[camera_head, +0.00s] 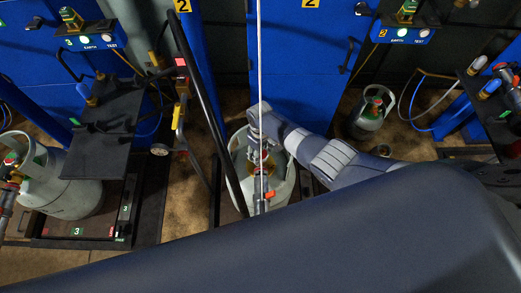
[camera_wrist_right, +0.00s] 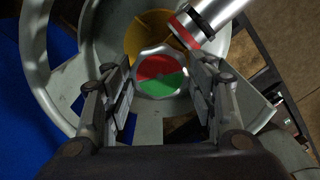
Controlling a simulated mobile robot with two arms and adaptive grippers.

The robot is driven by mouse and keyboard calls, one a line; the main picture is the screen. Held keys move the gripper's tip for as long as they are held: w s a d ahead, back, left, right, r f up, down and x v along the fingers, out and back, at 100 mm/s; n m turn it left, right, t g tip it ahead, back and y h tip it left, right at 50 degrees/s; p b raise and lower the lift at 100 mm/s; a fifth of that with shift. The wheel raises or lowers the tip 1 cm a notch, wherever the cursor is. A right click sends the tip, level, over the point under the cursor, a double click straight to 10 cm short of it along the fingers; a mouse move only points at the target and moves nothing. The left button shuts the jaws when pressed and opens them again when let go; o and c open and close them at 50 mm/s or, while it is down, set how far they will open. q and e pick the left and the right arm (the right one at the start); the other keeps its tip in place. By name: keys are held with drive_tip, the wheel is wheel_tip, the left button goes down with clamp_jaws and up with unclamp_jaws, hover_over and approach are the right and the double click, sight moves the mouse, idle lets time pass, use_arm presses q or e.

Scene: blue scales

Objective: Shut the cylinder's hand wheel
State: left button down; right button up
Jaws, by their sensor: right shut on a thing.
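The grey gas cylinder (camera_head: 285,188) stands at the middle of the head view, on the scale marked out by blue posts. In the right wrist view its grey collar (camera_wrist_right: 38,50) surrounds the valve. The hand wheel (camera_wrist_right: 160,70), with a red half and a green half, sits at the centre of that view. My right gripper (camera_wrist_right: 163,82) reaches down inside the collar and is shut on the hand wheel, one finger on each side. In the head view my right gripper (camera_head: 261,150) partly hides the valve. My left gripper is not in view.
A silver filling head with a red band (camera_wrist_right: 205,22) sits beside the wheel. A black hose (camera_head: 200,90) and a pale vertical line run close to the cylinder. Other cylinders stand left (camera_head: 70,195) and right (camera_head: 370,115). Blue cabinets (camera_head: 300,60) stand behind.

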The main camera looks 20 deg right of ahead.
sight(261, 154)
drive_tip(key=m+p, duration=0.1)
drive_tip(key=m, duration=0.4)
drive_tip(key=shift+m, duration=0.3)
drive_tip(key=m, duration=0.5)
drive_tip(key=shift+m, duration=0.4)
drive_tip(key=o, duration=1)
drive_tip(key=shift+o, duration=0.2)
drive_tip(key=shift+r, duration=0.1)
wheel_tip(261, 154, up, 12)
idle(0.6)
